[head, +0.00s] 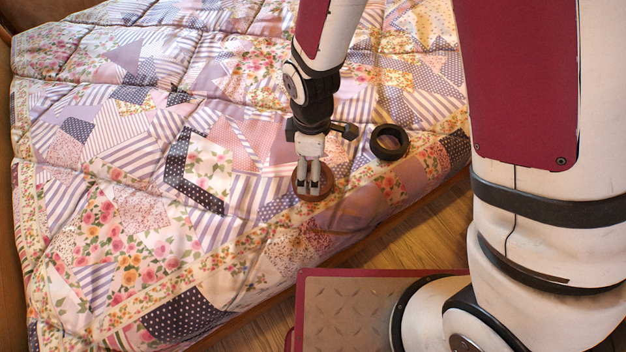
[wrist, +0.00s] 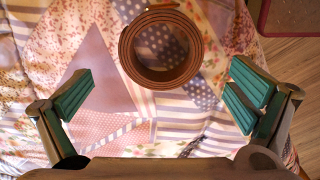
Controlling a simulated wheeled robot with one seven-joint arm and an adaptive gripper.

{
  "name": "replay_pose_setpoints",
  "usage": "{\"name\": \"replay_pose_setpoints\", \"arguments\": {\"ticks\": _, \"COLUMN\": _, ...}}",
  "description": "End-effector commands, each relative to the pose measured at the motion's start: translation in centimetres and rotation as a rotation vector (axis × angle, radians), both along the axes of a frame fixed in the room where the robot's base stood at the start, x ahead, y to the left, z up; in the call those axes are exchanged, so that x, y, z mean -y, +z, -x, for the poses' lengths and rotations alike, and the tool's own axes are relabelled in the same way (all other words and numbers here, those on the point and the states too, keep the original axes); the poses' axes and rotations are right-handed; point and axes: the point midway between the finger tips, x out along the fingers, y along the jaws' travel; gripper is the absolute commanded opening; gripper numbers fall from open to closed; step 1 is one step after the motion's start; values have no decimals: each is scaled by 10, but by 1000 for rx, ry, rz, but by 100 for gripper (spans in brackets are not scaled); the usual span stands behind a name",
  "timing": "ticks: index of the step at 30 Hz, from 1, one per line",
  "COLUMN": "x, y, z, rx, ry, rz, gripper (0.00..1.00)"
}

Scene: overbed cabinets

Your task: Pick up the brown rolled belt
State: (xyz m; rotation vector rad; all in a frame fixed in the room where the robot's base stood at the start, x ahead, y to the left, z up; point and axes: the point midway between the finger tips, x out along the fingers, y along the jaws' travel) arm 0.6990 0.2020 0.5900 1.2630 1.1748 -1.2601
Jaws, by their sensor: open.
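The brown rolled belt (head: 302,190) lies on the patchwork quilt near the bed's front edge. In the wrist view the belt (wrist: 123,52) is a coiled ring with an open centre, at the top middle. My gripper (head: 315,189) points down over the belt in the head view and hides part of it. In the wrist view my gripper (wrist: 160,95) has its green-padded fingers wide apart, one on each side and lower in the picture than the belt. Nothing is between the fingers. I cannot tell the exact height of the fingertips above the belt.
A black rolled belt (head: 389,142) lies on the quilt to the right of my gripper. The quilt (head: 130,215) is otherwise clear and slightly uneven. The bed's wooden edge (head: 395,213) and the wood floor (head: 440,237) lie in front.

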Motion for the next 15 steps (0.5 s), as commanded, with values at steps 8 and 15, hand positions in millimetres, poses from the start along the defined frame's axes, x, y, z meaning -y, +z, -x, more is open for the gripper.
{"name": "replay_pose_setpoints", "arguments": {"ticks": 8, "x": 1, "y": -41, "z": 3, "rx": -3, "ry": 1, "rz": 3, "gripper": 100}}
{"name": "replay_pose_setpoints", "arguments": {"ticks": 15, "x": 1, "y": -46, "z": 2, "rx": 0, "ry": 1, "rz": 1, "gripper": 100}}
